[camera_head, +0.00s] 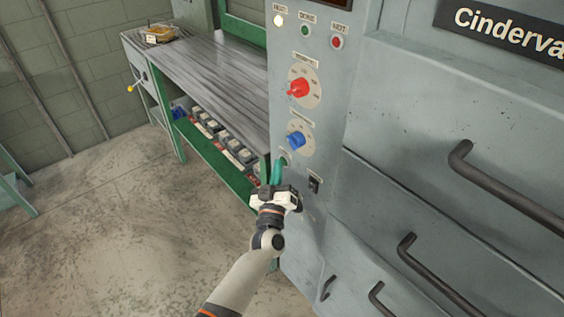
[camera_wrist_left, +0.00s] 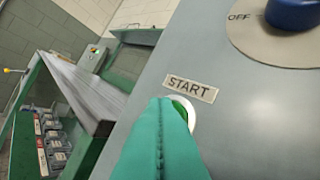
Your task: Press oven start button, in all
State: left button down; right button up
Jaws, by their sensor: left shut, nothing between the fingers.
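The oven (camera_head: 400,110) is a large grey-blue cabinet with a control panel on its left side. A green start button (camera_wrist_left: 184,108) in a white ring sits under a START label (camera_wrist_left: 190,88) in the left wrist view, partly hidden behind the fingers. My left gripper (camera_head: 277,170) is shut and empty. Its teal fingers (camera_wrist_left: 162,120) point at the panel right at the button and overlap it; I cannot tell whether they touch it. In the head view the gripper mostly covers the button area. My right gripper is not in view.
Above the gripper are a blue knob (camera_head: 297,141), a red knob (camera_head: 300,88) and indicator lights, the left one lit. A black switch (camera_head: 314,184) is just right of the gripper. A metal-topped bench (camera_head: 205,70) stands left. Black handles stick out from the oven.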

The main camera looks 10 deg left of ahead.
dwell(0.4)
pick_arm(q)
jog(key=shift+s+a+p, duration=0.4)
jog(key=shift+s+a, duration=0.05)
jog(key=shift+s, duration=0.1)
jog(key=s+a+p, duration=0.1)
jog(key=s, duration=0.1)
jog(key=s+a+p, duration=0.1)
jog(key=s+a, duration=0.1)
dwell(0.5)
dwell(0.6)
